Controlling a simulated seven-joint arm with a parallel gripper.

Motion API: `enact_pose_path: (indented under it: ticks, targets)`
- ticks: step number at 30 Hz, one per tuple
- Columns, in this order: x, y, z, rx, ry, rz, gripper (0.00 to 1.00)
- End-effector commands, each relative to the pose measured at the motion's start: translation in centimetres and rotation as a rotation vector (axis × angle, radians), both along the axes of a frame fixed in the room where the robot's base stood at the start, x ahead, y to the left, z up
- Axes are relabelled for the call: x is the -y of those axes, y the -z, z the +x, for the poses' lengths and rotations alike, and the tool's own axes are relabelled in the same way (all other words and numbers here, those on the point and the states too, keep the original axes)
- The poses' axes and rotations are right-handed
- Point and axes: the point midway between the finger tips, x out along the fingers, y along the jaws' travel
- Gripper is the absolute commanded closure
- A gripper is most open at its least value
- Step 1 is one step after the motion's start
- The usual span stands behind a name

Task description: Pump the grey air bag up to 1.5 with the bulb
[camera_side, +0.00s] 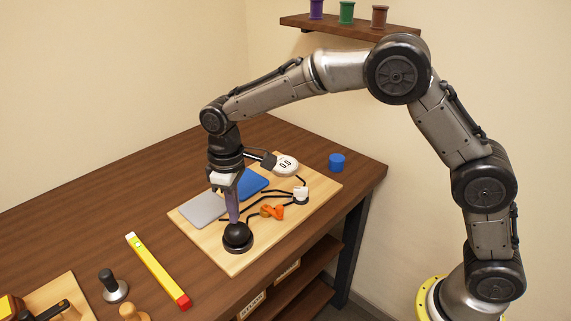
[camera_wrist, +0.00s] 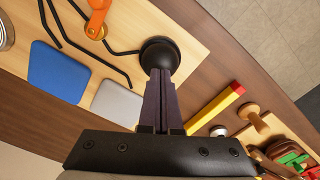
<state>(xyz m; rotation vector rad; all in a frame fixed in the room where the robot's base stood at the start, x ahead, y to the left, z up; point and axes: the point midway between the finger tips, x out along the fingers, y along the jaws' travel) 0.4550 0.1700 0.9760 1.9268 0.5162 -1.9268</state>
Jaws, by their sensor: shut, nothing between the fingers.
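The black rubber bulb (camera_side: 237,238) sits at the front of a light wooden board. My gripper (camera_side: 234,221) points straight down, its shut fingers meeting the top of the bulb. In the wrist view the shut fingers (camera_wrist: 160,75) end at the bulb (camera_wrist: 160,54); I cannot tell how hard they press. The grey air bag (camera_side: 203,207) lies flat on the board beside a blue bag (camera_side: 252,184); the grey bag also shows in the wrist view (camera_wrist: 117,103). The round white gauge (camera_side: 286,164) reads 0.0. An orange valve lever (camera_side: 272,211) sits among the black hoses.
A white-topped fitting (camera_side: 300,194) stands at the board's right, with a blue cylinder (camera_side: 337,162) beyond it. The table's left rear is clear.

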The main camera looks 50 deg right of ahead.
Motion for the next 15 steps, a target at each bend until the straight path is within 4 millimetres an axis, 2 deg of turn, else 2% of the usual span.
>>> enact_pose_path:
  ticks: [15]
  targets:
    - [0.01, 0.36, -0.01, -0.001, 0.000, -0.001, 1.00]
